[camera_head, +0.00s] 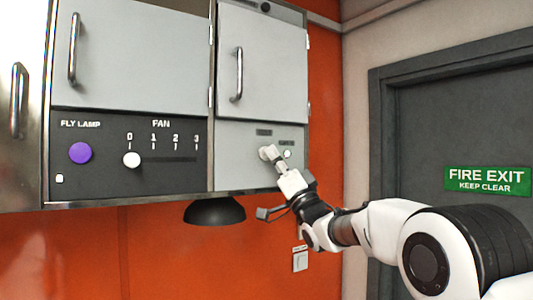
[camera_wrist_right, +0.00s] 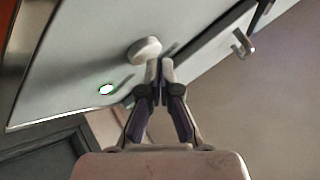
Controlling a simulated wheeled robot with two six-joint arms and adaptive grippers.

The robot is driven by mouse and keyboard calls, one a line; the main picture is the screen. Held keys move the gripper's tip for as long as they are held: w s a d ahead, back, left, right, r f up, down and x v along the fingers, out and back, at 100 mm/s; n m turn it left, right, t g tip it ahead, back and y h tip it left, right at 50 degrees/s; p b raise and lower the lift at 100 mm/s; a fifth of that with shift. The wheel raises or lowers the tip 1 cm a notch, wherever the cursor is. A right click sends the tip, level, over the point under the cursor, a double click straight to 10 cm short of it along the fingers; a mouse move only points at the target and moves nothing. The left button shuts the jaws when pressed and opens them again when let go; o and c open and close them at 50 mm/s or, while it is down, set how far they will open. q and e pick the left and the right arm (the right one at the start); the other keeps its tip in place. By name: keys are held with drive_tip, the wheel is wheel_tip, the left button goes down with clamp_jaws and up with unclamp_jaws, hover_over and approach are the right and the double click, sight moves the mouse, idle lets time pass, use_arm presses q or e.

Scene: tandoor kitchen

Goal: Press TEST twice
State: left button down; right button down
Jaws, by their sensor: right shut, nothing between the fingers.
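A round pale button (camera_head: 267,152) sits on the light grey panel under the right cabinet door; it shows as a white knob-like disc in the right wrist view (camera_wrist_right: 145,50). Small labels above it are too small to read, so I cannot confirm the word TEST. My left gripper is not in view.
A dark panel to the left has a purple FLY LAMP button (camera_head: 80,153) and a white FAN slider knob (camera_head: 131,160) at 0. A door handle (camera_head: 237,74) sticks out above. A dark dome (camera_head: 214,211) hangs below the cabinet. A wall switch (camera_head: 300,259) is lower right.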

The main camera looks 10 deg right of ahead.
drive_tip(key=shift+w+a+p, duration=0.15)
drive_tip(key=shift+w+p, duration=0.25)
idle(0.7)
idle(0.3)
drive_tip(key=shift+s+d+b, duration=0.3)
drive_tip(key=shift+s+b, duration=0.5)
drive_tip(key=shift+b, duration=0.2)
drive_tip(key=shift+f, duration=0.1)
